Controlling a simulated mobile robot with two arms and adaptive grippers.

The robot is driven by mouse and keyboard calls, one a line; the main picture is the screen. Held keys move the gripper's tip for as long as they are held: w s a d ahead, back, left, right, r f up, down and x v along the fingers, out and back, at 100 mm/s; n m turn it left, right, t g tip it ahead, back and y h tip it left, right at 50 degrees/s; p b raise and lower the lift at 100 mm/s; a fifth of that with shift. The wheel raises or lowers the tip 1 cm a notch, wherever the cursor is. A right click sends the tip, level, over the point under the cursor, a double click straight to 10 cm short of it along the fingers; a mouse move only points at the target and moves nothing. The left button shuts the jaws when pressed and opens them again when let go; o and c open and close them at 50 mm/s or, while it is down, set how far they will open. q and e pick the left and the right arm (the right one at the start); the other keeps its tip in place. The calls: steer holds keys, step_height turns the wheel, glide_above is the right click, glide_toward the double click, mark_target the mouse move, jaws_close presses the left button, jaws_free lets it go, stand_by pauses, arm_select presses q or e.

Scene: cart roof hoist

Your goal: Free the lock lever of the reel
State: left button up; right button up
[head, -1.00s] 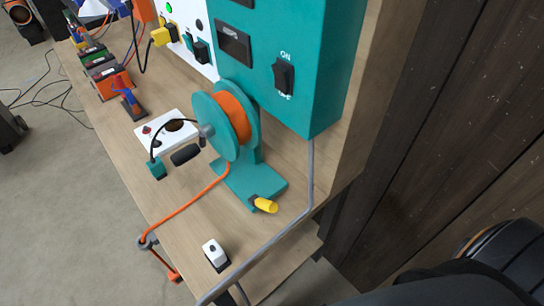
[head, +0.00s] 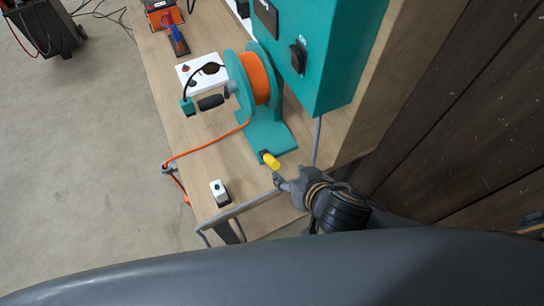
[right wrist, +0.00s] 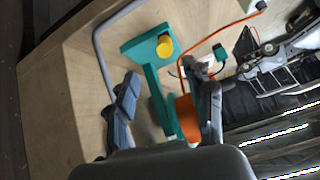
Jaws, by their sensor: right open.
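The reel (head: 258,78) holds orange line and stands on a teal base (head: 268,135) near the front end of the bench. Its yellow lock lever (head: 270,160) sticks out at the base's near end. My right gripper (head: 281,181) is just below and right of the lever, open and apart from it. In the right wrist view the yellow lever (right wrist: 165,46) lies beyond and between the spread fingers (right wrist: 168,74), with the reel's orange drum (right wrist: 187,118) closer in. Nothing is between the fingertips at the lever. My left gripper does not show in the head view.
A grey bent rail (head: 245,206) runs along the bench end close to my right gripper. A teal switch cabinet (head: 325,60) stands behind the reel. A small white switch box (head: 219,192) sits on the bare wooden top. A dark wall is at right.

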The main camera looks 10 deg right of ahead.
mark_target(276, 165)
steer(key=p+x, duration=0.1)
steer(key=x, duration=0.2)
steer(key=p+x, duration=0.1)
steer(key=x, duration=0.7)
steer(key=shift+w+a+r+p, duration=0.1)
steer(key=shift+a+p, duration=0.3)
steer(key=shift+x, duration=0.8)
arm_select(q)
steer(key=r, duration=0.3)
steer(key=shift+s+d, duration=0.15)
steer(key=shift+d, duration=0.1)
arm_select(e)
jaws_close()
